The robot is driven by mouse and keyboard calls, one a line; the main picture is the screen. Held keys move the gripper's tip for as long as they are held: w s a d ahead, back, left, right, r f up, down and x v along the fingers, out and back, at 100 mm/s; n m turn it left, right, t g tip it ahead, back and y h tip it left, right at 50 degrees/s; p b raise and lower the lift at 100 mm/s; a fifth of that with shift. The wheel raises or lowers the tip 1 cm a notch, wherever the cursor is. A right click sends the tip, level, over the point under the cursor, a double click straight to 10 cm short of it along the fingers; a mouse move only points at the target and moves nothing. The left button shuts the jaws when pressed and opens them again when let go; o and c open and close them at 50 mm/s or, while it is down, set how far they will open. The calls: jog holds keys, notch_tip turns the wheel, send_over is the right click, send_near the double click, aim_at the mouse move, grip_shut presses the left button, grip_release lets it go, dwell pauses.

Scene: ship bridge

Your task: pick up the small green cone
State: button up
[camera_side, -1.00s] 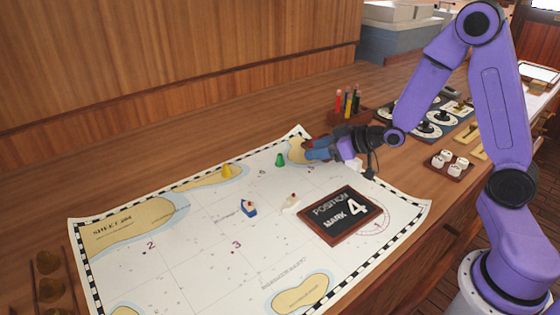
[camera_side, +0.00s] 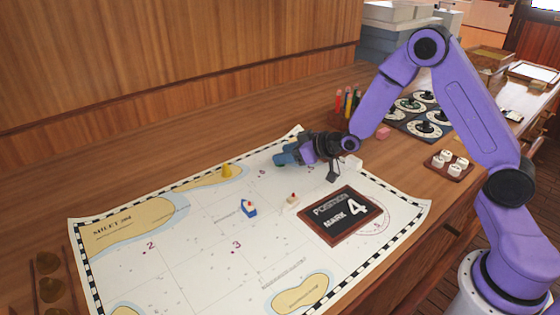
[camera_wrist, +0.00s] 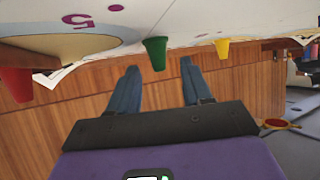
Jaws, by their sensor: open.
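The small green cone (camera_wrist: 154,53) shows in the wrist view between the lines of my two fingers, just beyond their tips. My gripper (camera_wrist: 160,66) is open and empty, its two blue fingers apart. In the side view my gripper (camera_side: 278,159) is low over the far edge of the chart and hides the green cone. I cannot tell whether a finger touches the cone.
A yellow cone (camera_side: 227,171) stands on the chart (camera_side: 190,265) to the left; a red tapered piece (camera_wrist: 15,85) shows in the wrist view. A blue-and-white boat (camera_side: 249,209), a small white piece (camera_side: 292,200) and a position board (camera_side: 325,224) lie nearer.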

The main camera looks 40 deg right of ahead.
jog(key=shift+c, duration=0.3)
grip_shut()
